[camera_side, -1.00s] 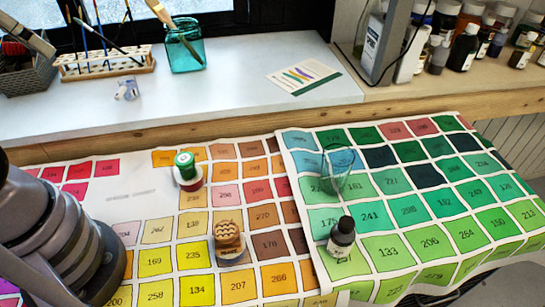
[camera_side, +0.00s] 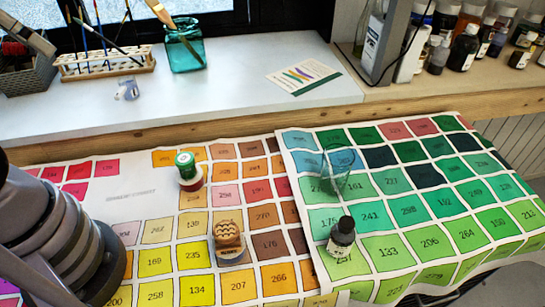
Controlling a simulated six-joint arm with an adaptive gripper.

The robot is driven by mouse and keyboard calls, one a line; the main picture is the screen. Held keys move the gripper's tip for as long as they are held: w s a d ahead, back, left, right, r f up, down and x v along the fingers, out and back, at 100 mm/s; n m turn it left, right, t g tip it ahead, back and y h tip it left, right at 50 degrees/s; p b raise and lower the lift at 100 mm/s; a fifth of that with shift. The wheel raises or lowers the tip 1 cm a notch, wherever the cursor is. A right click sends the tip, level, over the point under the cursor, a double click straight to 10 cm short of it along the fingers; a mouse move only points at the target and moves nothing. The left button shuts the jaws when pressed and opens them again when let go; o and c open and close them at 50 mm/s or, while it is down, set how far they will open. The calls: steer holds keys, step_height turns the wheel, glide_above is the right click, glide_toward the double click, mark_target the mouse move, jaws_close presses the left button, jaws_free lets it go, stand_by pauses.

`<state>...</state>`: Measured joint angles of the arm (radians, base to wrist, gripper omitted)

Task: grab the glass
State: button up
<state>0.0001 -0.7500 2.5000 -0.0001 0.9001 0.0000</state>
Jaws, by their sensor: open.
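A clear drinking glass (camera_side: 337,172) stands upright on the green colour chart at centre right, behind a small dark bottle. The chart's colours show through it, and nothing touches it in view. My gripper is outside the picture; only part of my arm shows at the lower left, well apart from the glass.
A dark dropper bottle (camera_side: 341,237) stands just in front of the glass. A jar with a patterned wooden lid (camera_side: 228,241) and a green-capped jar (camera_side: 187,170) stand to the left. A teal glass jar (camera_side: 184,50) with brushes sits on the back ledge (camera_side: 230,90).

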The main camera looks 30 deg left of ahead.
steer(key=shift+o, duration=0.9)
